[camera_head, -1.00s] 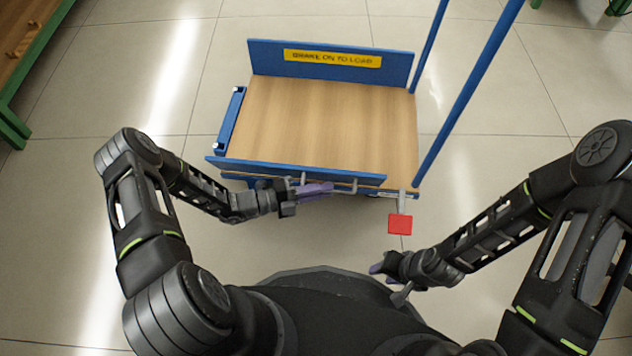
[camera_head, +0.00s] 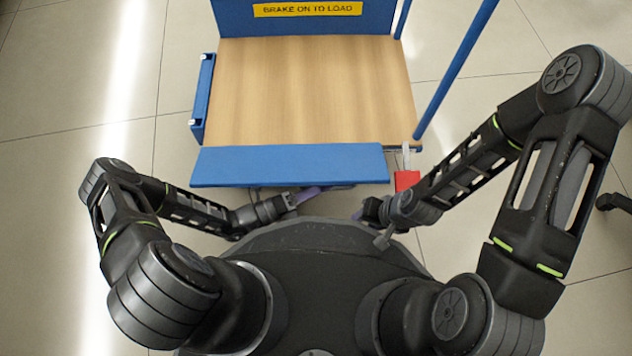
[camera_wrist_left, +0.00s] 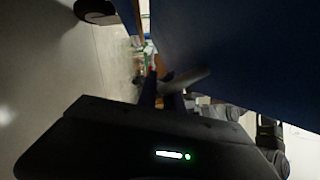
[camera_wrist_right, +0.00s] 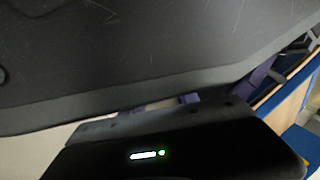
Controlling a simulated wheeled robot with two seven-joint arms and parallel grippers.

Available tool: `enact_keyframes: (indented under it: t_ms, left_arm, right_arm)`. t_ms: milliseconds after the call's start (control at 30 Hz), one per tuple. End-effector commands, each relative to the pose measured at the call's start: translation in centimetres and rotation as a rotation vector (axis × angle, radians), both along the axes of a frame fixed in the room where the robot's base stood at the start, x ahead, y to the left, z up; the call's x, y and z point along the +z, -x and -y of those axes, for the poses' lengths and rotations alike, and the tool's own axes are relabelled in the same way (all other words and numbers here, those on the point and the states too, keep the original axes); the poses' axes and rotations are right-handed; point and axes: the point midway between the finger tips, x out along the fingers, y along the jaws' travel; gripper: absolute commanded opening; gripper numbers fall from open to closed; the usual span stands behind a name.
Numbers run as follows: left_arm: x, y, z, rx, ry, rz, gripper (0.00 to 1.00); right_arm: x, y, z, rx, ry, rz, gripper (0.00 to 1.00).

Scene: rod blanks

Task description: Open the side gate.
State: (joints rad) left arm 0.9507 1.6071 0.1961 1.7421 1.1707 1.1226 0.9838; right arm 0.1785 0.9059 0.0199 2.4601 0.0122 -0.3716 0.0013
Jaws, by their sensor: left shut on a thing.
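The side gate (camera_head: 290,167) is the blue panel along the near side of the cart's wooden deck (camera_head: 305,95). It leans outward toward me, its broad face showing from above. My left gripper (camera_head: 312,194) is at the gate's near edge, shut on a grey bar there, partly hidden below the panel. In the left wrist view the blue panel (camera_wrist_left: 240,45) fills the upper right, with a grey bar (camera_wrist_left: 187,80) at the fingers. My right gripper (camera_head: 363,213) is close to my base, apart from the gate; its finger opening is unclear.
A red tab (camera_head: 407,180) sits at the cart's near right corner, close to my right forearm. A blue post (camera_head: 455,70) rises at the right. The back panel (camera_head: 235,18) has a yellow "BRAKE ON TO LOAD" label (camera_head: 307,9). Open floor lies left.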

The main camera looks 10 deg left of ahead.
Motion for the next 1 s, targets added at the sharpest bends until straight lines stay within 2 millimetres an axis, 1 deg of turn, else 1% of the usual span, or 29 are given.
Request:
enact_keyframes:
  t_ms: [33, 100, 567, 600, 800, 867, 1000]
  left_arm:
    - [-0.38, -0.04, 0.06, 0.001, 0.001, 0.016, 0.0]
    - [-0.48, -0.04, 0.12, 0.001, -0.003, 0.034, 0.0]
    - [-0.42, -0.07, 0.17, 0.0, -0.004, 0.053, 0.0]
    - [-0.42, -0.07, 0.17, 0.0, -0.004, 0.053, 0.12]
    - [-0.42, -0.06, 0.17, 0.0, -0.004, 0.052, 0.28]
    - [-0.41, -0.06, 0.19, 0.0, -0.004, 0.052, 0.33]
    - [-0.39, -0.05, 0.2, 0.0, -0.003, 0.051, 0.33]
  right_arm:
    - [-0.46, -0.08, 0.03, 0.0, -0.001, 0.001, 0.36]
    - [-0.59, -0.13, 0.04, -0.001, -0.001, 0.001, 0.36]
    - [-0.63, -0.17, 0.07, -0.001, -0.002, 0.002, 0.36]
    - [-0.63, -0.17, 0.07, -0.002, -0.001, 0.002, 0.36]
    - [-0.64, -0.15, 0.07, -0.001, -0.001, 0.001, 0.36]
    - [-0.64, -0.15, 0.07, -0.001, -0.001, 0.001, 0.36]
    - [-0.65, -0.14, 0.06, -0.001, -0.001, 0.001, 0.36]
